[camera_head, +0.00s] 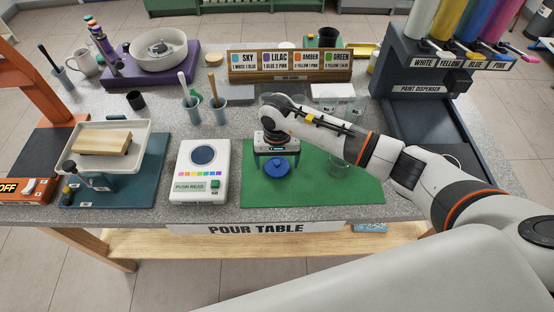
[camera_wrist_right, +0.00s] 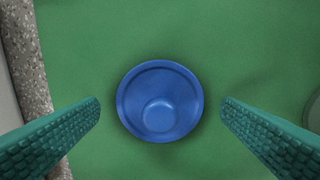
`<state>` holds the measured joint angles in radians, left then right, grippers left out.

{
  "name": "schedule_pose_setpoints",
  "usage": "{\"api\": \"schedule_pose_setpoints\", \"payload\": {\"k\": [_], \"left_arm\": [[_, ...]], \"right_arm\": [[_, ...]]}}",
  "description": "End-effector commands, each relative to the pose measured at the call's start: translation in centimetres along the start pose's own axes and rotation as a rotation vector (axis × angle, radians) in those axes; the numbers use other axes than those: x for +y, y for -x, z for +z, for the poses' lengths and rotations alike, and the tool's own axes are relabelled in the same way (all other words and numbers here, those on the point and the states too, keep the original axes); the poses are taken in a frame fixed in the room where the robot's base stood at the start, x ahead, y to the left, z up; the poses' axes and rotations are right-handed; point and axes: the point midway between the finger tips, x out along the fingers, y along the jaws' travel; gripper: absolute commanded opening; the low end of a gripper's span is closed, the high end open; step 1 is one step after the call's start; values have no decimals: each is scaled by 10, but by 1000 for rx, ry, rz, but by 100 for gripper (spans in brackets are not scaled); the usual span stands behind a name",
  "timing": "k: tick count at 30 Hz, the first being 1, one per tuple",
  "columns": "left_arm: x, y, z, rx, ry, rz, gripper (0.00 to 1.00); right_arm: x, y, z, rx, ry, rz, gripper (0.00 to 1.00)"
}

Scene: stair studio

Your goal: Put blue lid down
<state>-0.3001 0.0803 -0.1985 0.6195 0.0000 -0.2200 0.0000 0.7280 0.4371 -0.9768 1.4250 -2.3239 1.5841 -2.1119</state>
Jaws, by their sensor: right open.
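The blue lid (camera_head: 277,167) lies on the green mat (camera_head: 340,193), near the mat's left side. In the right wrist view the round blue lid (camera_wrist_right: 160,100) sits between the two teal fingers, with a gap of green mat on each side. My right gripper (camera_head: 276,160) is over the lid and open. It shows in the wrist view too (camera_wrist_right: 160,124), and its fingers do not touch the lid. My left gripper is not in view.
A white colour reader (camera_head: 202,185) stands left of the mat. A clear cup (camera_head: 340,164) stands on the mat, right of the lid and below my right forearm. The paint dispenser (camera_head: 420,89) fills the back right. The front of the mat is clear.

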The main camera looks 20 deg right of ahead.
Motion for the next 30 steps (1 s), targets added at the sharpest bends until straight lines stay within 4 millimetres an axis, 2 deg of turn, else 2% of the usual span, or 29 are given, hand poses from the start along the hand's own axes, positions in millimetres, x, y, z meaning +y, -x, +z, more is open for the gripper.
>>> {"api": "schedule_pose_setpoints", "payload": {"k": [9, 15, 21, 30], "left_arm": [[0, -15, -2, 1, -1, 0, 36], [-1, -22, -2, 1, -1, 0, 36], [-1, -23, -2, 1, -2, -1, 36], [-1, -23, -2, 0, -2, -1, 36]], "right_arm": [[0, 66, 2, -9, 2, 2, 87], [0, 100, 1, -6, 1, 3, 87], [0, 116, 0, -3, 1, 1, 87], [0, 117, 0, -3, 0, 1, 87]]}}
